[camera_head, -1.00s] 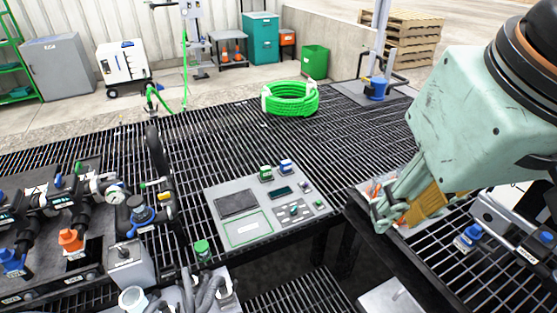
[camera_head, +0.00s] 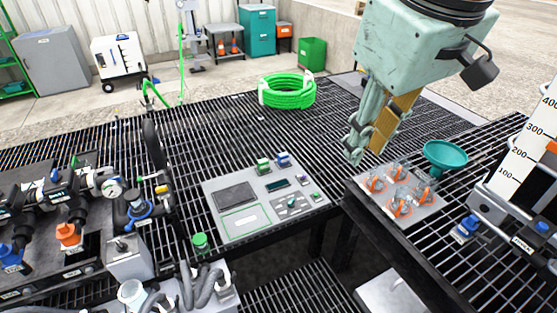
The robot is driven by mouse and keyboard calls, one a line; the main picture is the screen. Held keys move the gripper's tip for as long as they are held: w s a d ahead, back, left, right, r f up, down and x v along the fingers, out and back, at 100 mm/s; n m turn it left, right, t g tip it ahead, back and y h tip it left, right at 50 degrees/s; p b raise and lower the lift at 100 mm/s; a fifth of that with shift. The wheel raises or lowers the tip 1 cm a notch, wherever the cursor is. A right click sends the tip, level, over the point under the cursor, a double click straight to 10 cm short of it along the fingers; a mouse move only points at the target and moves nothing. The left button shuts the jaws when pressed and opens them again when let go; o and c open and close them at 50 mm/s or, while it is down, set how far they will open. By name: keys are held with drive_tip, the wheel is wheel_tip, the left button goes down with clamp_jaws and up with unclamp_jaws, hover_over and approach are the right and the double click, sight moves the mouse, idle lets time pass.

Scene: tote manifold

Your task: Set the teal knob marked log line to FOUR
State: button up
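A grey control panel (camera_head: 236,199) lies on the black grating at the centre. A small teal knob (camera_head: 292,203) sits on a plate in its right half, below a small dark display (camera_head: 277,185). The knob's marking and pointer are too small to read. My gripper (camera_head: 363,152) hangs in the air to the right of the panel, apart from the knob and pointing down. Its fingers are seen from the side, and I cannot tell how far apart they are. Nothing is visible in them.
A grey tray (camera_head: 422,213) with several clear, orange-marked pieces stands right of the panel, near a teal funnel (camera_head: 445,154) and a white scale board (camera_head: 520,160). A green hose coil (camera_head: 287,91) lies behind. Pipes and valves (camera_head: 68,235) crowd the left.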

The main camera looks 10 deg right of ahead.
drive_tip(key=w+f+n, duration=0.1)
drive_tip(key=w+n, duration=0.2)
drive_tip(key=w, duration=0.7)
drive_tip(key=n+g+b, duration=0.2)
drive_tip(key=n+g, duration=0.1)
drive_tip(key=n, duration=1.8)
hover_over(292, 200)
wheel_tip(292, 200, down, 59)
drive_tip(key=shift+f, duration=0.1)
drive_tip(key=shift+f+b, duration=0.75)
drive_tip(key=shift+f, duration=6.05)
